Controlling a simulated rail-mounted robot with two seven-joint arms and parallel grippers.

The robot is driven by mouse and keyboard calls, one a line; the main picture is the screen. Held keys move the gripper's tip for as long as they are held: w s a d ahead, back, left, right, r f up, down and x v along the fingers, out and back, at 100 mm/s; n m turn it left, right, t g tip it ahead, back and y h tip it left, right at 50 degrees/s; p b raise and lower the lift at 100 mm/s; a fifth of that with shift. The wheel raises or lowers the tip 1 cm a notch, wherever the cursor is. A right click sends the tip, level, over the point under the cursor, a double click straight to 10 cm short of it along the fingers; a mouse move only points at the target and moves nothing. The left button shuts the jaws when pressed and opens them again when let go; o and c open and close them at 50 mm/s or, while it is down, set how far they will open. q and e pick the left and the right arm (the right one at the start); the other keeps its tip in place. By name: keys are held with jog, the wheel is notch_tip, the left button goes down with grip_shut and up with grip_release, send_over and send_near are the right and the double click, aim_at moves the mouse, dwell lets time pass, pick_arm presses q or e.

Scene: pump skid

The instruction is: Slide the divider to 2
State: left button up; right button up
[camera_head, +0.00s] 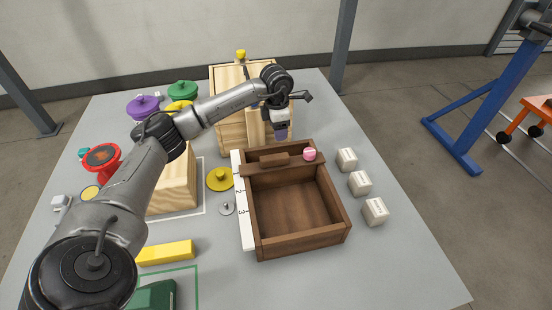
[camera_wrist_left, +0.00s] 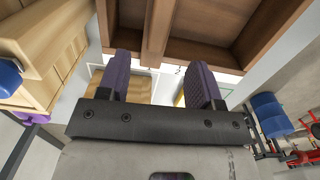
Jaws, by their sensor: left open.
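The brown wooden tray (camera_head: 345,229) stands on the grey table. Its divider (camera_head: 285,167) crosses it near the back, with a brown block on it and its left end over the white number strip (camera_head: 243,222). The marks 2 and 3 show nearer the front than the divider. My left gripper (camera_head: 281,134) points down by the tray's back edge, with purple fingers. In the left wrist view the gripper (camera_wrist_left: 162,82) is open with nothing clearly held, and a wooden bar of the tray runs up the picture between its fingers. I cannot tell whether it touches anything.
A pink round thing (camera_head: 309,154) sits at the tray's back right. Several white blocks (camera_head: 360,184) stand to its right. A tall wooden box (camera_head: 229,108) is behind, a yellow knobbed disc (camera_head: 219,179) to the left. The table's front right is clear.

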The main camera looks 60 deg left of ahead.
aim_at(276, 156)
pick_arm(q)
jog(key=f+b, duration=0.2)
jog(key=f, duration=0.2)
jog(key=f+b, duration=0.2)
jog(key=f, duration=0.2)
jog(key=f+b, duration=0.2)
jog(key=f, duration=0.2)
jog(key=shift+s, duration=0.3)
jog(key=shift+f+b, duration=0.3)
jog(key=shift+f, duration=0.65)
jog(key=shift+c, duration=0.3)
grip_shut()
